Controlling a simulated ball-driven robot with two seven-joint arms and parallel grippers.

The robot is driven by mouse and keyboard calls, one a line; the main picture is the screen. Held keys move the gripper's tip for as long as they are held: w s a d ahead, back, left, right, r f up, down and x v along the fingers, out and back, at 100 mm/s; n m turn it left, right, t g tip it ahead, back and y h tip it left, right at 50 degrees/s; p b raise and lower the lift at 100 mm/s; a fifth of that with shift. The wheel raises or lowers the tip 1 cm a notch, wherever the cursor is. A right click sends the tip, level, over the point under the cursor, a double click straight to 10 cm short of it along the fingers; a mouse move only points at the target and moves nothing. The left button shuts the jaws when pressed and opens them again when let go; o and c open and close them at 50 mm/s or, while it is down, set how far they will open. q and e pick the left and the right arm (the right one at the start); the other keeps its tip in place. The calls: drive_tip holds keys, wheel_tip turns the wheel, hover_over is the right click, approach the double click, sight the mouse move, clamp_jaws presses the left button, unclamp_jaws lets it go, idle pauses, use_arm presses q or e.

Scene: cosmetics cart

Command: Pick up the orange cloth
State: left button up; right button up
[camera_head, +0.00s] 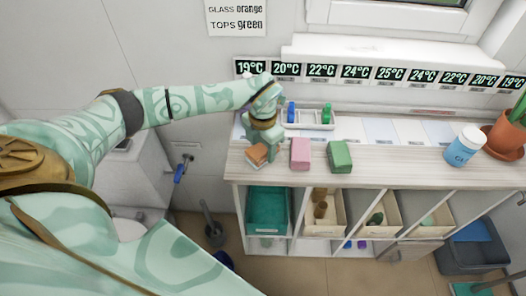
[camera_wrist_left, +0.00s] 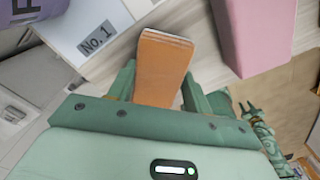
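The orange cloth (camera_head: 257,154) is a small folded block at the left front end of the counter. My left gripper (camera_head: 263,138) is right above it, pointing down. In the left wrist view the orange cloth (camera_wrist_left: 163,68) sits between the two fingers (camera_wrist_left: 159,84), with its layered edge at the top. The fingers stand about the cloth's width apart and appear to touch it on both sides. I cannot tell whether the cloth is clear of the counter.
A pink block (camera_head: 300,153) and a green block (camera_head: 339,156) lie to the right on the counter (camera_head: 400,160). A white tray (camera_head: 308,117) with blue and green items stands behind. Bins fill the shelves below.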

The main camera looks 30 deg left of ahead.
sight(263, 147)
use_arm(q)
drive_tip(key=c, duration=0.4)
drive_tip(key=shift+r, duration=0.5)
wheel_tip(263, 147, up, 3)
drive_tip(key=shift+w+f+p, duration=0.1)
drive_tip(key=shift+f+p, duration=0.05)
drive_tip(key=shift+p, duration=0.3)
drive_tip(key=s+d+r, duration=0.1)
drive_tip(key=d+r, duration=0.2)
drive_tip(key=d, duration=0.1)
drive_tip(key=s+d+r+p, duration=0.1)
drive_tip(key=s+d+r, duration=0.1)
drive_tip(key=d+r, duration=0.1)
drive_tip(key=s+d+r, duration=0.2)
drive_tip(key=d+r, duration=0.1)
drive_tip(key=d, duration=0.3)
drive_tip(key=shift+s+r+p, duration=0.15)
drive_tip(key=shift+s+p, duration=0.1)
drive_tip(key=shift+p, duration=0.15)
